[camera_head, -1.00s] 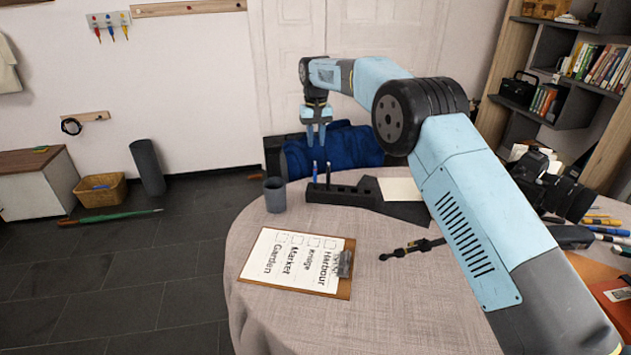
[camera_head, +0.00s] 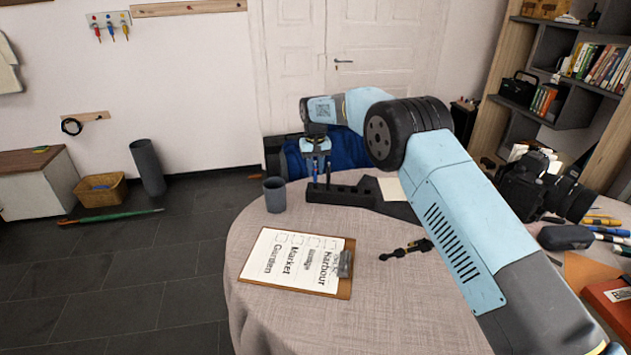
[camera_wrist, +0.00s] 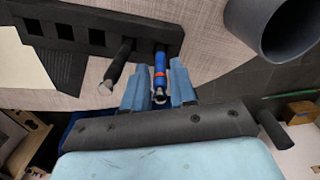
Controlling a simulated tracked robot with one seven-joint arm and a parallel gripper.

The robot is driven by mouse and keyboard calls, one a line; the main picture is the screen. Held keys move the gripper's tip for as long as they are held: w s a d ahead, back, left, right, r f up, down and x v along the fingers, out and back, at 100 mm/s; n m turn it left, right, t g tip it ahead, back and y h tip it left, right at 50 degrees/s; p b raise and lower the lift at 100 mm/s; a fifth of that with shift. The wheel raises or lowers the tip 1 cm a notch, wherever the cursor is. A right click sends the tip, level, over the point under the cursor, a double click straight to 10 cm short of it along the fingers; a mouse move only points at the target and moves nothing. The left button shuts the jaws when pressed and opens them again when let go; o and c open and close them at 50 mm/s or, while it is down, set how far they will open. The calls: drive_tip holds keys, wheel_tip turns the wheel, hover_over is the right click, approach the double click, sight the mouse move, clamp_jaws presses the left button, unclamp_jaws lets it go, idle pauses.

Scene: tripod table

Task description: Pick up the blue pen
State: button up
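The blue pen (camera_head: 315,178) stands upright in the black pen holder (camera_head: 341,196) at the far side of the table. In the wrist view the blue pen (camera_wrist: 160,66), with a red band, lies between the two blue fingers of my gripper (camera_wrist: 158,76). Gaps show on both sides of the pen, so my gripper is open around it. In the head view my gripper (camera_head: 316,168) points down over the holder and partly hides the pen's upper part. A black pen (camera_wrist: 121,62) stands in the holder beside it, just outside the left finger in the wrist view.
A grey cup (camera_head: 274,195) stands close left of the holder. A clipboard (camera_head: 298,262) and a small black tool (camera_head: 406,249) lie nearer on the table. A camera (camera_head: 545,188) and several pens are at the right. A blue chair (camera_head: 290,158) stands behind.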

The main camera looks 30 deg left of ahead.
drive_tip(key=shift+f, duration=0.7)
clamp_jaws()
